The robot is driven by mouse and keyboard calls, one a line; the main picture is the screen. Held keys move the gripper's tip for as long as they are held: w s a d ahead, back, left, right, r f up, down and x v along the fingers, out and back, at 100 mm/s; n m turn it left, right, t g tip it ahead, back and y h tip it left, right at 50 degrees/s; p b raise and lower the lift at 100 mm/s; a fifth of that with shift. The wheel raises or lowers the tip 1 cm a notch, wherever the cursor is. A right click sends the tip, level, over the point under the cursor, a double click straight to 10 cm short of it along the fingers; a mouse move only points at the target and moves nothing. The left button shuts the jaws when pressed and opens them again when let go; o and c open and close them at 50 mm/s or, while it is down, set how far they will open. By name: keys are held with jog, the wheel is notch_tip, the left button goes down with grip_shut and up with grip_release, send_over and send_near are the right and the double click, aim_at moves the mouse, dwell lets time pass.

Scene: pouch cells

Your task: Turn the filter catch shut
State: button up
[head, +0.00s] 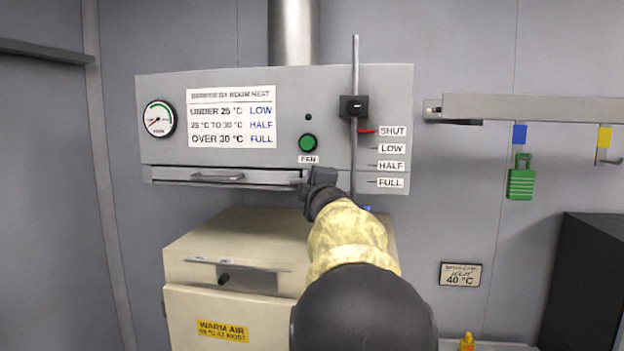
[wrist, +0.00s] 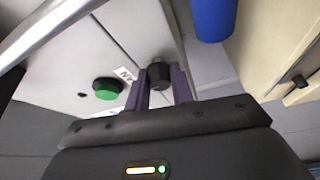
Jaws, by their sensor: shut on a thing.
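The filter catch is a small black knob (wrist: 160,74) on the panel, seen in the wrist view between my two fingers. My gripper (wrist: 161,85) is shut on it. In the head view my gripper (head: 318,180) is at the right end of the filter drawer (head: 230,178), under the green fan button (head: 308,142). There it hides the catch, so I cannot tell how the catch is turned. The drawer front has a grey handle and sits in the lower part of the grey hood (head: 400,95).
A vertical rod (head: 355,75) with a blue grip (wrist: 213,16) hangs just right of my gripper, its red pointer (head: 368,131) by SHUT. A cream cabinet (head: 215,240) stands below. A rail (head: 530,108) with a green padlock (head: 521,180) is at right.

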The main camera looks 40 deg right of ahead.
dwell(0.3)
jog(key=o, duration=0.7)
jog(key=b+v, duration=0.2)
jog(key=v, duration=1.5)
jog(key=shift+s+a+r+b, duration=0.1)
jog(key=shift+s+b, duration=0.1)
jog(key=shift+b, duration=0.2)
